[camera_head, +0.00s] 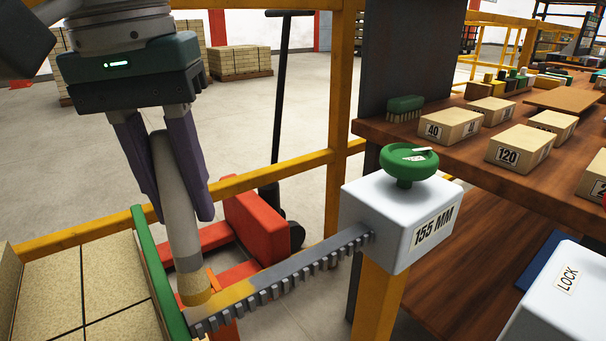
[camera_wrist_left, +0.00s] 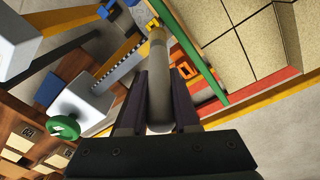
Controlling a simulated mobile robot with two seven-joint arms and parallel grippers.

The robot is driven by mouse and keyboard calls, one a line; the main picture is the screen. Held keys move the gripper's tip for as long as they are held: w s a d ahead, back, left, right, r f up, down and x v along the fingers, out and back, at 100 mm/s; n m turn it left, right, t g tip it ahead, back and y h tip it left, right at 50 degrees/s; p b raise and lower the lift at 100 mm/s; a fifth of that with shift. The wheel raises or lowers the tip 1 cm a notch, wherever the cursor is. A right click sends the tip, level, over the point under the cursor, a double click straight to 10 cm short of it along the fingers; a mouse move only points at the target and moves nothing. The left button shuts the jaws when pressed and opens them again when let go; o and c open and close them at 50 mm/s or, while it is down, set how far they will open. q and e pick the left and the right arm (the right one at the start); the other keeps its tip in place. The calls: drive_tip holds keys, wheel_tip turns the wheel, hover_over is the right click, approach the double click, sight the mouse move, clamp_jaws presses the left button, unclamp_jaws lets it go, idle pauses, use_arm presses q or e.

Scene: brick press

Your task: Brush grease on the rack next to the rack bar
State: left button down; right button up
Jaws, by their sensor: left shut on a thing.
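My left gripper (camera_head: 180,212) is shut on the grey handle of a brush (camera_head: 178,235), held nearly upright with its tan bristle end (camera_head: 195,288) down. The bristles are at the left end of the grey toothed rack (camera_head: 315,258); they appear to touch it, but exact contact is hard to tell. A yellowish patch (camera_head: 233,293) shows on the rack's top just right of the bristles. The rack runs into a white box (camera_head: 385,215) marked 155 MM with a green handwheel (camera_head: 405,165). The brush also shows in the left wrist view (camera_wrist_left: 160,90). My right gripper is not in view.
A green-edged tray of tan blocks (camera_head: 150,262) stands close left of the brush. A yellow rail (camera_head: 265,172) and a red pallet jack (camera_head: 258,225) are behind. A wooden bench (camera_head: 470,165) with numbered blocks and a white LOCK box (camera_head: 560,300) are at right.

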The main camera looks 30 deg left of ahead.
sight(166, 135)
use_arm(q)
drive_tip(key=shift+a+r, duration=0.1)
drive_tip(key=shift+r, duration=0.55)
drive_tip(key=shift+s+d+r+p, duration=0.1)
drive_tip(key=shift+d+r+p, duration=0.1)
drive_tip(key=shift+r+p, duration=1.3)
drive_tip(key=shift+r, duration=0.45)
